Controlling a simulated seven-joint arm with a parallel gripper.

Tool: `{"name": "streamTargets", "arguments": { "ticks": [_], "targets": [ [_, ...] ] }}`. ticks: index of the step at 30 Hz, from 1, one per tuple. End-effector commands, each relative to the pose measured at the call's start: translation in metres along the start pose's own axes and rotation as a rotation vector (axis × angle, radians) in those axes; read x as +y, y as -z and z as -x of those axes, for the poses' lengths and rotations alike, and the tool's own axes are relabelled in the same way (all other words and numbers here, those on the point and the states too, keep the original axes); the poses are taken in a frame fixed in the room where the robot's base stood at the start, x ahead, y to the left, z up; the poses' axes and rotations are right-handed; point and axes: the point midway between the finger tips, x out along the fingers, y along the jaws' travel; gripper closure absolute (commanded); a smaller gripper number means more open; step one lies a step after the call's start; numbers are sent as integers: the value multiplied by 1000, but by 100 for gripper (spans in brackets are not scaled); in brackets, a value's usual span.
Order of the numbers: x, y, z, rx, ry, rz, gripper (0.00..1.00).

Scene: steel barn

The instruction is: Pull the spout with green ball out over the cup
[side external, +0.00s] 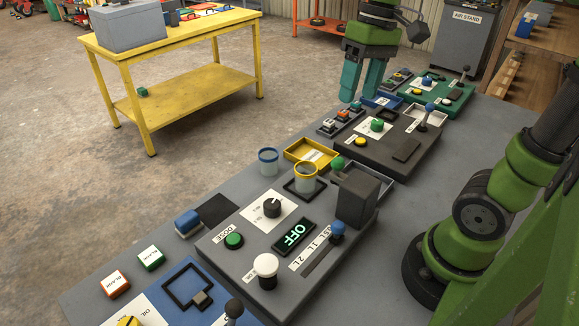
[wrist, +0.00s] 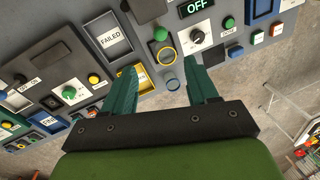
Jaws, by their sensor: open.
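The spout's green ball (side external: 337,163) sits at the upper left of a dark dispenser box (side external: 358,195); the ball also shows in the wrist view (wrist: 160,34). A yellow-rimmed cup (side external: 305,178) stands on a black square frame just left of the box, close to the ball. A blue-rimmed cup (side external: 268,161) stands farther left; its rim shows in the wrist view (wrist: 172,84). My gripper (side external: 360,97) is open and empty, raised well behind the dispenser, near the far panels. In the wrist view its teal fingers (wrist: 160,68) are spread apart, with nothing between them.
The grey dispenser panel carries a knob (side external: 272,207), a green button (side external: 234,240), an OFF display (side external: 294,236) and a blue-ball lever (side external: 337,230). A yellow tray (side external: 311,152) lies behind the cups. Another dark panel (side external: 385,150) with raised controls stands beyond it.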

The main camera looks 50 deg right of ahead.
Motion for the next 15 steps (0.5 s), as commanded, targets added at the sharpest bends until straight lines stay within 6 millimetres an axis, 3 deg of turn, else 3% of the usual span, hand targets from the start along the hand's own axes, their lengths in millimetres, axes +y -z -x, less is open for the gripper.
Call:
{"name": "streamTargets", "arguments": {
  "ticks": [15],
  "targets": [
    [-1, -1, -111, -5, 0, -1, 42]
  ]
}}
